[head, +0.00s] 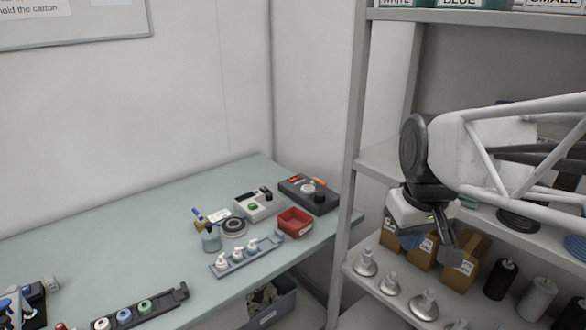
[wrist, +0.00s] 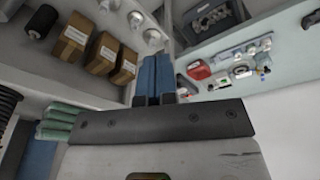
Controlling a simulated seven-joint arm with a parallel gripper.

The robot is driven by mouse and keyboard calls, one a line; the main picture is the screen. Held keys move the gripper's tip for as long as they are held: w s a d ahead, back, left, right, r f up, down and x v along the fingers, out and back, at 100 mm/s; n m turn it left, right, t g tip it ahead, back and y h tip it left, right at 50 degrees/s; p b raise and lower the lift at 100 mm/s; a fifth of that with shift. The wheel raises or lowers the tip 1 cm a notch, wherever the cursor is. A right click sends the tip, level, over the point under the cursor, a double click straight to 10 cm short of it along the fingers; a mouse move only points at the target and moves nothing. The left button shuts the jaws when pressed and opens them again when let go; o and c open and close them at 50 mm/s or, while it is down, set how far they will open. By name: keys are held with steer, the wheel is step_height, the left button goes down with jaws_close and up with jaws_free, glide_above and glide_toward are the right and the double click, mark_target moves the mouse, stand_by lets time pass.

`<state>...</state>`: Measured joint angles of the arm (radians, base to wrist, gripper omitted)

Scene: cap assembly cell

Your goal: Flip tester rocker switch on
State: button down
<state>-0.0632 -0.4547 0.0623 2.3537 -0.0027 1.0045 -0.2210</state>
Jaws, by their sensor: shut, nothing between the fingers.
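A dark box (head: 308,193) with orange parts and a round white fitting on top sits at the far right corner of the green table. A pale device (head: 255,206) with a green button and dark parts on top stands just left of it. I cannot tell which is the tester, and the rocker switch is too small to make out. My gripper (head: 428,243) is in front of the shelf rack, well right of the table and apart from both devices. In the wrist view its blue fingers (wrist: 153,80) are together with nothing between them.
A red bin (head: 295,222) and a tray of pump caps (head: 247,256) lie in front of the devices. The rack post (head: 352,160) stands between my gripper and the table. Cartons (wrist: 99,55) and metal parts fill the lower shelf.

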steer(key=w+a+r+n+g, duration=0.1)
steer(key=w+a+r+n, duration=0.2)
steer(key=w, duration=0.5)
steer(key=w+a+r+n, duration=0.1)
steer(key=w+a+n, duration=0.2)
steer(key=w+a, duration=0.35)
steer(key=n+g+h, duration=0.1)
steer(key=n+g, duration=0.1)
steer(key=n, duration=1.5)
glide_above(267, 189)
steer(key=a, duration=0.1)
step_height(267, 189, down, 15)
steer(key=shift+w+a+f+n, duration=0.15)
steer(key=shift+w+a+n, duration=0.2)
steer(key=shift+w, duration=0.25)
steer(key=shift+f, duration=0.15)
steer(key=f, duration=0.4)
steer(key=d+f, duration=0.1)
steer(key=f, duration=0.4)
steer(key=s+f, duration=0.1)
steer(key=f, duration=0.3)
steer(key=shift+s+d+f, duration=0.1)
steer(key=shift+d+f, duration=0.05)
steer(key=shift+f, duration=0.15)
